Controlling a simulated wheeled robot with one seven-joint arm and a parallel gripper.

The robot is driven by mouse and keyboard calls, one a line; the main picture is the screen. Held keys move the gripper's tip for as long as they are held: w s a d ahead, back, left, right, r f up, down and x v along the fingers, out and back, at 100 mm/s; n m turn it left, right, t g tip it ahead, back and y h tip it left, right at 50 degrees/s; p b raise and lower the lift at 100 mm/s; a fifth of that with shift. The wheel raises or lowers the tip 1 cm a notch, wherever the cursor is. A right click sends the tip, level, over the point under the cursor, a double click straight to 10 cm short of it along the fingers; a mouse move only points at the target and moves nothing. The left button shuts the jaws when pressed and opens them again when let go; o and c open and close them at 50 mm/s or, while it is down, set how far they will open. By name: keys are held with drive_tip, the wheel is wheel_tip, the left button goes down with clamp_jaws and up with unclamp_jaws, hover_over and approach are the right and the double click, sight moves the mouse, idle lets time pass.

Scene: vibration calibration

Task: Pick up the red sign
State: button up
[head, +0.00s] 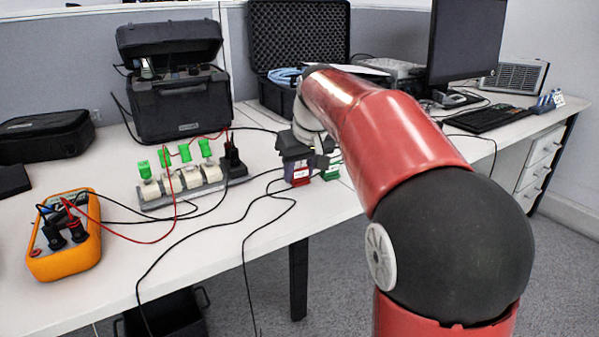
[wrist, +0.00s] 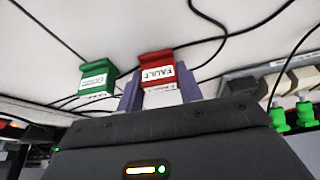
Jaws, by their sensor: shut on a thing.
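The red sign (wrist: 157,72) has a white label reading FAULT and stands at the table's front edge. In the wrist view it sits between the two purple fingers of my gripper (wrist: 158,88), which is shut on it. In the head view my gripper (head: 299,168) is low over the table edge, and only a small part of the red sign (head: 301,182) shows below the fingers. I cannot tell whether the sign still touches the table. A green sign (wrist: 97,78) stands just beside it; the green sign also shows in the head view (head: 331,171).
Black cables (head: 262,200) run over the table close to the signs. A power strip with green-tagged plugs (head: 190,182) lies left of my gripper. An orange meter (head: 66,245) is at the front left. Open black cases, a monitor (head: 466,38) and a keyboard (head: 487,118) stand further back.

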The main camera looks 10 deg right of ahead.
sight(299, 166)
wheel_tip(299, 166, up, 20)
drive_tip(key=p, duration=0.6)
